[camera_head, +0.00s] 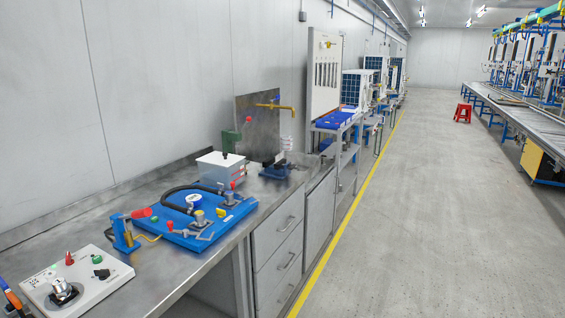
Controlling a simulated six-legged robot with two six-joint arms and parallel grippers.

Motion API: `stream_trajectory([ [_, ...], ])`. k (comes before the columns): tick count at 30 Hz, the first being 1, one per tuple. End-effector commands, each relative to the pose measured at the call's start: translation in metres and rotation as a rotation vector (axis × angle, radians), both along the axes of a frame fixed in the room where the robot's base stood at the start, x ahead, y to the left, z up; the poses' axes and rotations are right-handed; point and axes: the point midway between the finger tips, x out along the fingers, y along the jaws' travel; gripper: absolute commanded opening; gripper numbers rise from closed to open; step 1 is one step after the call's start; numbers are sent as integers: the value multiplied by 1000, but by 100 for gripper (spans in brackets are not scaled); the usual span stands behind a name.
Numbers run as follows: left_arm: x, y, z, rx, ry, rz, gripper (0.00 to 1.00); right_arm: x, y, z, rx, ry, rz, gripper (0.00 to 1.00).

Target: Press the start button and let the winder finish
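A white control box (95,290) lies on the metal bench at the near left. On its top are a green button (97,259), a red button or knob (69,259), a black switch (102,274) and a round silver fitting (62,290). No label on the buttons is readable, so I cannot tell for sure which one is start. I cannot tell which part is the winder, and no turning shows. Neither of my grippers is in view.
Behind the box, a blue plate (178,234) carries a gauge, valves and a black hose. A small grey-white box (220,167) stands farther back. An orange and blue item (12,299) sits at the left edge. The floor right of the yellow line is clear up to a red stool (463,112).

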Motion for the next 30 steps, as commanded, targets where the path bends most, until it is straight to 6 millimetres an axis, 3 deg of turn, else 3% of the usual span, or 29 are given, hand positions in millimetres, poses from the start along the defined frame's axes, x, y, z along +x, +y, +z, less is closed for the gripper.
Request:
stream_trajectory([
  [1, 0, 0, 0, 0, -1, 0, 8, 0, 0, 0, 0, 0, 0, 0],
  [2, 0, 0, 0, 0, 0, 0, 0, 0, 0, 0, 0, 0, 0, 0],
  [30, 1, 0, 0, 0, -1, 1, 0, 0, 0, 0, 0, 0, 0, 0],
])
